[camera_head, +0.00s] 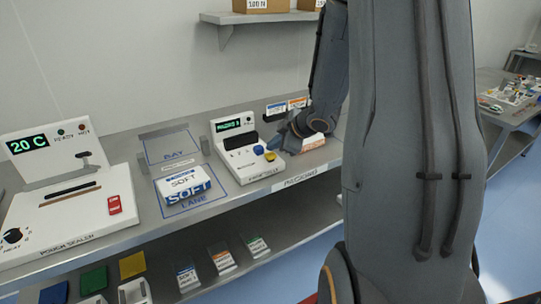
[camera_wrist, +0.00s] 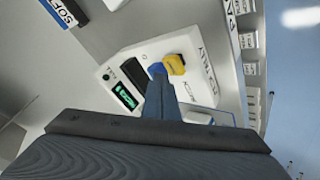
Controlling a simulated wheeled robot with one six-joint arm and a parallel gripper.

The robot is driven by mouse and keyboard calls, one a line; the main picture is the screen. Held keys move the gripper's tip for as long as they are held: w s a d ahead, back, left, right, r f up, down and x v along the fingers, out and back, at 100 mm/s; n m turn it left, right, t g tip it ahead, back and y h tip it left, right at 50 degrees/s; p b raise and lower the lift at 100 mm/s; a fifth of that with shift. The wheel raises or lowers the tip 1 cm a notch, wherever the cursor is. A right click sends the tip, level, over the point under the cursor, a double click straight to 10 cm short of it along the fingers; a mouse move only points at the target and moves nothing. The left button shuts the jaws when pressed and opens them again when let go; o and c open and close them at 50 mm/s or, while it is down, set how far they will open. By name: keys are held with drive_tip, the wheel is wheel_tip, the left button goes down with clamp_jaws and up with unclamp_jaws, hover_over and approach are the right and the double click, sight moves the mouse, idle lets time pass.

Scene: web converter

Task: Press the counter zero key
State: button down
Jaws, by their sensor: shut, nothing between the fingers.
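The white counter unit (camera_head: 236,172) stands on the bench, with a lit green display (camera_head: 235,124). On its sloped front are a dark slot-like part, a blue key (camera_head: 258,151) and a yellow key (camera_head: 270,157). Their small labels cannot be read, so I cannot tell which is the zero key. My gripper (camera_head: 277,140) is shut and empty, just right of and above these keys. In the wrist view the closed fingertips (camera_wrist: 160,80) overlap the lower part of the blue key (camera_wrist: 157,69), beside the yellow key (camera_wrist: 173,64). I cannot tell whether they touch it.
A sealer (camera_head: 60,205) with a 20 C display and a red switch stands at the left. A white-and-blue SOFT pack (camera_head: 184,184) lies in the outlined lane between. Small label boxes stand behind my gripper. A shelf (camera_head: 260,17) hangs above; coloured packs line the lower shelf.

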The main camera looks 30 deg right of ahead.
sight(273, 156)
drive_tip(key=shift+f, duration=0.1)
idle(0.7)
drive_tip(key=shift+f, duration=0.3)
drive_tip(key=shift+f+b, duration=0.7)
drive_tip(key=shift+f, duration=0.15)
idle(1.0)
drive_tip(key=shift+r, duration=0.2)
drive_tip(key=shift+r+p, duration=1.05)
drive_tip(key=shift+p, duration=0.3)
wheel_tip(273, 156, up, 5)
drive_tip(key=p, duration=0.5)
drive_tip(key=shift+r, duration=0.1)
idle(0.4)
